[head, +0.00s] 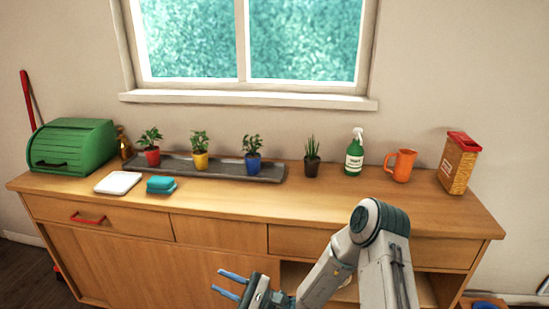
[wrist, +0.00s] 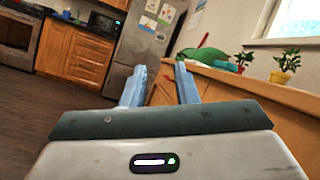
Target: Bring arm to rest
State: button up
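My gripper (head: 231,284) is in front of the wooden counter, below its top edge, with its two blue fingers apart and pointing left. In the wrist view the gripper (wrist: 160,85) is open, with nothing between the fingers. My arm is bent, with its elbow in front of the counter's right half. The gripper touches nothing that I can see.
The wooden counter (head: 350,205) holds a green bread box (head: 72,147), a tray (head: 268,172) with potted plants, a spray bottle (head: 354,155), an orange mug (head: 401,165) and a box (head: 457,165). In the wrist view, a fridge (wrist: 148,40) stands beyond open floor.

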jog(key=s+d+r+n+g+h+p, duration=0.3)
jog(key=s+d+r+n+g+h, duration=0.3)
jog(key=s+r+n+g+h, duration=0.55)
jog(key=s+d+r+n+t+h+p, duration=0.1)
jog(key=d+r+t+h, duration=0.4)
jog(key=d, duration=0.6)
jog(key=s+d+r+n+t+h+p, duration=0.2)
jog(key=s+d+r+t+h, duration=0.2)
jog(key=d, duration=0.6)
jog(key=shift+s+d+r+t+h+p, duration=0.35)
jog(key=shift+r+t+h, duration=0.1)
jog(key=shift+r+h, duration=0.4)
jog(key=shift+f, duration=0.1)
